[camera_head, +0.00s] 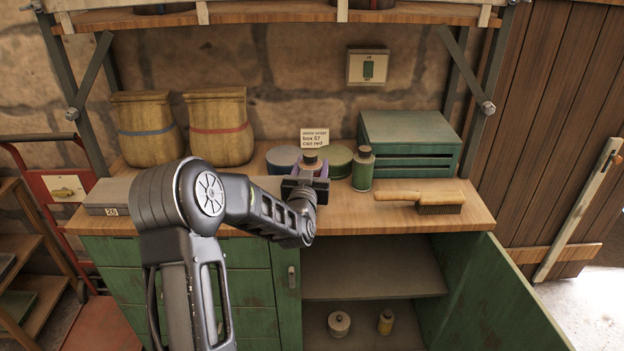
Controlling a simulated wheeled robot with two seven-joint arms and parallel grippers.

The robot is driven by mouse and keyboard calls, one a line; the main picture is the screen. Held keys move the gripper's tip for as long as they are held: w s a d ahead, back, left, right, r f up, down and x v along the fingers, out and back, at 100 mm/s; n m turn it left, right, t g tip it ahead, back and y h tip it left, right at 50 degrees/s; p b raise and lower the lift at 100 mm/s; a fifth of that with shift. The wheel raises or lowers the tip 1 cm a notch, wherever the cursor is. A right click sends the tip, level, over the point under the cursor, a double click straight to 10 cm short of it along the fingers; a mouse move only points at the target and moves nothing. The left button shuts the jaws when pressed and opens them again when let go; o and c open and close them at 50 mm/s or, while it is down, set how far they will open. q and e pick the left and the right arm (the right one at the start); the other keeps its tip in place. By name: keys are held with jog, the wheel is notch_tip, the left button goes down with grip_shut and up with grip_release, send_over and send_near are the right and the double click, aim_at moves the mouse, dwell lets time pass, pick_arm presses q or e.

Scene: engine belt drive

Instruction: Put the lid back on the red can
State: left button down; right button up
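No red can shows clearly; it may be hidden behind my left gripper. My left gripper (308,178) is over the back middle of the workbench, with a finger on each side of a small dark-capped container (311,160). I cannot tell whether the fingers touch it. A round blue-grey tin (282,158) stands just left of it and a round green tin (339,160) just right, both partly hidden. No loose lid can be made out. A note (314,138) reading "box 57 can red" stands behind the tins. My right gripper is out of view.
A green bottle (363,169), green crate (410,144) and brush (430,201) are to the right on the bench (345,222). Two sacks (219,128) (146,130) and a grey box (108,196) are left. Below, an open cupboard holds a pot (339,324) and yellow bottle (385,322).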

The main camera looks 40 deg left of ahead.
pick_arm(q)
notch_tip(320, 180, down, 4)
jog(key=shift+r+p, duration=0.1)
jog(key=shift+p, duration=0.2)
jog(key=shift+f, duration=0.25)
jog(key=c, duration=0.6)
grip_release()
jog(key=shift+r, duration=0.1)
jog(key=shift+r, duration=0.15)
jog(key=b+v, duration=0.2)
jog(key=v, duration=1)
